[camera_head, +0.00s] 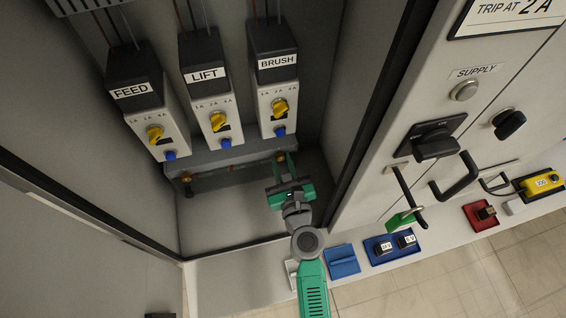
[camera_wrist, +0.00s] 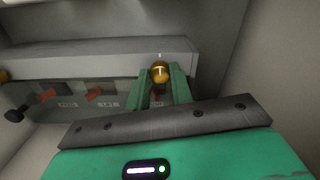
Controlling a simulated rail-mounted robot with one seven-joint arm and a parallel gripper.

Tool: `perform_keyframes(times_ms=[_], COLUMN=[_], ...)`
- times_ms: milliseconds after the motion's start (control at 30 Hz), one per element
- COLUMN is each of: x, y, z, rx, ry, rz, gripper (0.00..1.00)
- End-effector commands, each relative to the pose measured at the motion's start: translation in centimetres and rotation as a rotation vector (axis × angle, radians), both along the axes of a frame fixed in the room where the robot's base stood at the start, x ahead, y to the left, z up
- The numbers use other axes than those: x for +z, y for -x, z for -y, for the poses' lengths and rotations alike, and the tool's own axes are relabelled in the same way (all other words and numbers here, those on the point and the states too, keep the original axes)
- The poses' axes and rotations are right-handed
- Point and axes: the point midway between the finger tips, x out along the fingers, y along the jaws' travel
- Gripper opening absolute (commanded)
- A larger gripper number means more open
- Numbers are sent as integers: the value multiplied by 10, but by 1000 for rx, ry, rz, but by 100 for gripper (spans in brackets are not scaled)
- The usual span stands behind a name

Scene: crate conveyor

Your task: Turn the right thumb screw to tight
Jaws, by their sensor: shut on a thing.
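The right thumb screw (camera_wrist: 160,71) is a brass-coloured knob with a pale mark on its face, at the right part of a grey bar in the wrist view. My gripper (camera_wrist: 161,76) has its two green fingers on either side of the knob and is shut on it. In the head view my gripper (camera_head: 287,160) reaches into the cabinet at the bar's right end, where the right thumb screw (camera_head: 281,156) shows small beside the fingertips. The left thumb screw (camera_head: 186,178) is a similar knob at the bar's left end; its edge shows in the wrist view (camera_wrist: 4,75).
Feed (camera_head: 147,100), lift (camera_head: 209,90) and brush (camera_head: 275,80) modules with yellow knobs stand above the bar. A black knob (camera_wrist: 16,114) and red-orange parts (camera_wrist: 93,94) sit below it. The cabinet wall is close at right.

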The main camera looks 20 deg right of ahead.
Motion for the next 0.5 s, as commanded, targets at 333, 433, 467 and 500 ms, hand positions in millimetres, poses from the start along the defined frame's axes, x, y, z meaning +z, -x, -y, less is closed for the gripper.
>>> perform_keyframes(times_ms=[333,433,467,500], x=[0,0,0,0], y=[0,0,0,0], z=[0,0,0,0], rx=[0,0,0,0], ry=[0,0,0,0], rz=[0,0,0,0], gripper=[44,44,44,44])
